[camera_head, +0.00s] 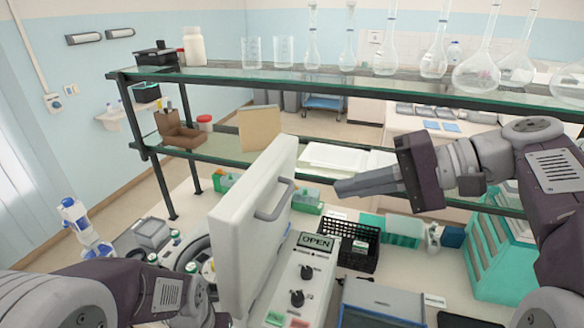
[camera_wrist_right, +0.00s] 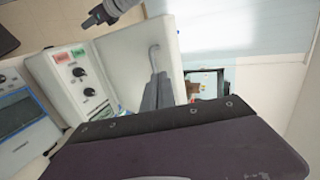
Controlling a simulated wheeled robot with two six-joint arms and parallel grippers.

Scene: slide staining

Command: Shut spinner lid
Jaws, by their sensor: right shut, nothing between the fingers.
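The spinner is a white box with its lid (camera_head: 258,225) standing raised, nearly upright, and a grey handle (camera_head: 275,200) on its right face. Its front panel (camera_head: 300,283) has dark knobs and a display reading OPEN. My right gripper (camera_head: 338,188) is shut and empty, pointing left, to the right of the raised lid and near the handle's height. In the right wrist view, its fingers (camera_wrist_right: 158,92) overlap the handle (camera_wrist_right: 153,58); contact is unclear.
A black basket (camera_head: 350,248) stands right of the spinner, with a teal drawer unit (camera_head: 500,255) farther right. A glass shelf (camera_head: 350,82) with flasks and beakers runs across the back. Round equipment and bottles crowd the bench left of the lid.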

